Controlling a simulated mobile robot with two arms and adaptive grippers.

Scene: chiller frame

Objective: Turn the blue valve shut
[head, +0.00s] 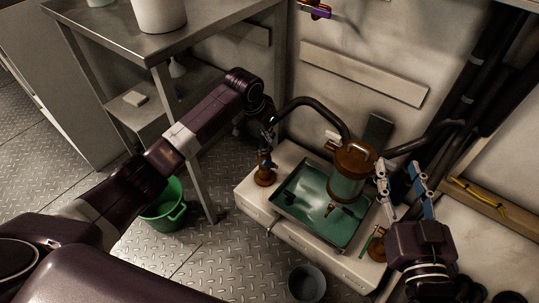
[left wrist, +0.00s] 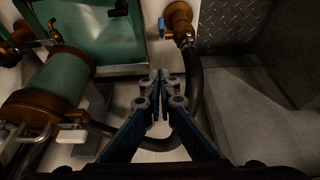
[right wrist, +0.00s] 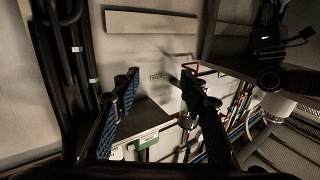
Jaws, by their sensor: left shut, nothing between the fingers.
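The blue valve is a small blue lever on a brass fitting (head: 265,176) at the left end of the white chiller frame (head: 299,238). In the left wrist view its blue handle (left wrist: 162,28) sits at the top, beside the brass body (left wrist: 179,17) with a black hose. My left gripper (left wrist: 159,76) is shut and empty, apart from the handle in that picture. In the head view it is a dark, partly hidden shape (head: 268,134) just above the fitting. My right gripper (head: 401,170) is open at the frame's right end; its spread fingers also show in the right wrist view (right wrist: 160,82).
A brass-capped cylinder (head: 347,188) stands by a green-lined metal tray (head: 289,211) on the frame, with black hoses arching around. A steel table (head: 108,38) stands at left, a green bucket (head: 167,214) and a grey bucket (head: 306,283) on the floor.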

